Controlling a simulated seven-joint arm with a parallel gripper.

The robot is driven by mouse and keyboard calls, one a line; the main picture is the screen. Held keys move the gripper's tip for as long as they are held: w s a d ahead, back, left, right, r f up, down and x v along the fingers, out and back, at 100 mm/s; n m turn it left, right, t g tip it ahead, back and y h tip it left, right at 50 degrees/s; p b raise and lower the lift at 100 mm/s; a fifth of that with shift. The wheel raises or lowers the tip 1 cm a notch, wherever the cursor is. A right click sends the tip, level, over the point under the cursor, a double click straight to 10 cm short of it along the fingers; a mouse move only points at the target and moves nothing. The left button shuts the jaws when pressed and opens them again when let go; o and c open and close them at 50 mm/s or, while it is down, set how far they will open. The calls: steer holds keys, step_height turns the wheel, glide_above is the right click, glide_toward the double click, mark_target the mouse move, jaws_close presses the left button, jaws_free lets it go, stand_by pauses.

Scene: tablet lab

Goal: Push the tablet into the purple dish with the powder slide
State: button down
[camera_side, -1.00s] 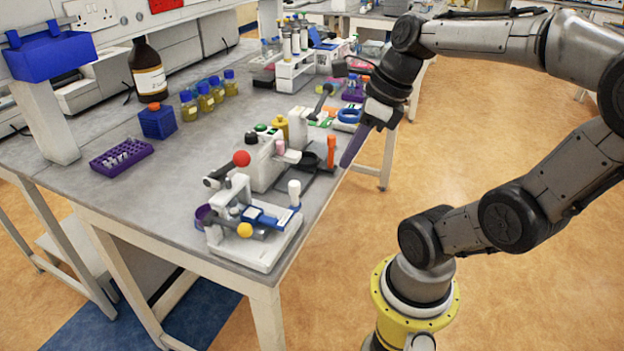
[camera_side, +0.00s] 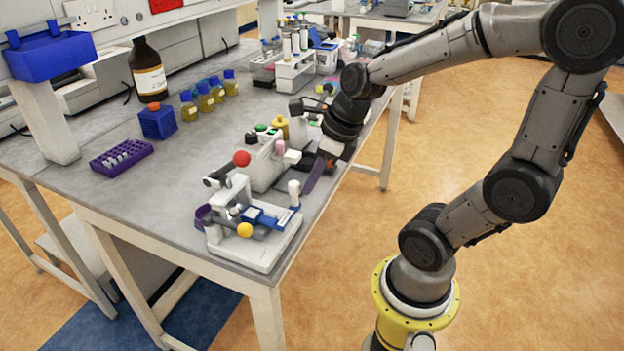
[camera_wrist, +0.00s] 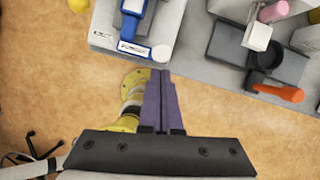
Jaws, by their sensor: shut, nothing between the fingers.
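The tablet press, with a white base (camera_side: 262,255), a red ball knob and a yellow ball knob, stands at the bench's front corner. Its blue powder slide (camera_side: 270,217) lies across the base; its blue end also shows at the top of the wrist view (camera_wrist: 132,50). The purple dish (camera_side: 203,214) is at the press's left side, partly hidden behind it. I cannot make out the tablet. My gripper (camera_side: 309,190), with long purple fingers, is shut and empty, right of the slide's end and apart from it.
A second white device (camera_side: 262,165) stands close behind the press; its orange handle (camera_wrist: 290,94) shows in the wrist view. A purple tube rack (camera_side: 122,155), a blue box (camera_side: 157,122) and several capped bottles stand farther left.

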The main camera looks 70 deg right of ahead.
steer(key=shift+w, duration=2.7)
steer(key=shift+s, duration=0.1)
steer(key=s+d+r, duration=0.1)
steer(key=s+r, duration=0.6)
steer(key=r, duration=0.2)
steer(key=shift+s+d+r, duration=0.15)
steer(key=shift+s+d, duration=0.1)
steer(key=shift+s, duration=0.1)
